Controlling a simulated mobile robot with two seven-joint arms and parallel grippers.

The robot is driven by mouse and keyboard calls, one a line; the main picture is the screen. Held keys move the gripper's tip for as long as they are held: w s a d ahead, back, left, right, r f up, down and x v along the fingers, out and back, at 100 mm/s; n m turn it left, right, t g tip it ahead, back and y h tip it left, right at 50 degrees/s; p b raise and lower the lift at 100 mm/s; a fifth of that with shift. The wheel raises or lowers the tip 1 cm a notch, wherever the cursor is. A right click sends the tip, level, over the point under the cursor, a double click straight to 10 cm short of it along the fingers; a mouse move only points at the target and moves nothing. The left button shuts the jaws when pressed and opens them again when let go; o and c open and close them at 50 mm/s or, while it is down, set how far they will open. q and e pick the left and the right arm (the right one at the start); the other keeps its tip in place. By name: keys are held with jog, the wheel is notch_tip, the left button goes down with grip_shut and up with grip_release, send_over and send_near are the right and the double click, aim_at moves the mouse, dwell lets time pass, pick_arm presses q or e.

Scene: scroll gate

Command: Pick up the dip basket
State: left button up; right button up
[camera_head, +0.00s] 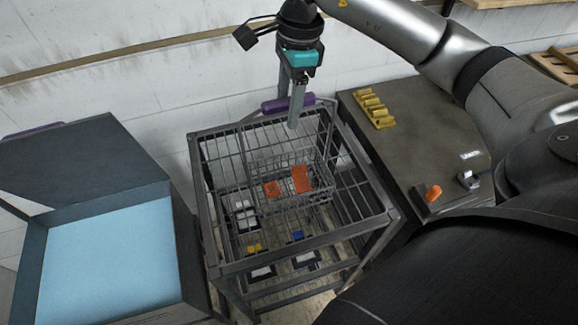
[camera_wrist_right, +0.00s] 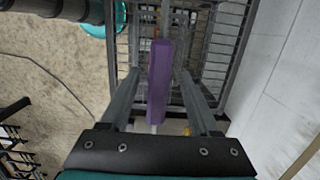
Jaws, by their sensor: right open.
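The dip basket is a wire basket (camera_head: 290,186) with orange pieces (camera_head: 301,179) in it, within the grey metal rack in the head view. A purple handle (camera_head: 274,105), which seems to belong to the basket, shows at the rack's back edge. In the right wrist view the purple handle (camera_wrist_right: 158,82) runs lengthwise between the two fingers. My right gripper (camera_head: 291,112) is open at the handle, with its fingers (camera_wrist_right: 159,80) on either side. I cannot tell whether they touch it. My left gripper is not in view.
The grey rack (camera_head: 233,268) holds dark trays with white, yellow and blue pieces lower down. A dark tank with light blue contents (camera_head: 112,258) stands at left. A dark bench (camera_head: 408,130) at right bears yellow pieces (camera_head: 373,108) and an orange knob (camera_head: 433,192). The wall is close behind.

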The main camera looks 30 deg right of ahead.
jog(key=shift+a+f, duration=0.15)
jog(key=shift+f, duration=1.35)
grip_shut()
jog(key=shift+r, duration=0.15)
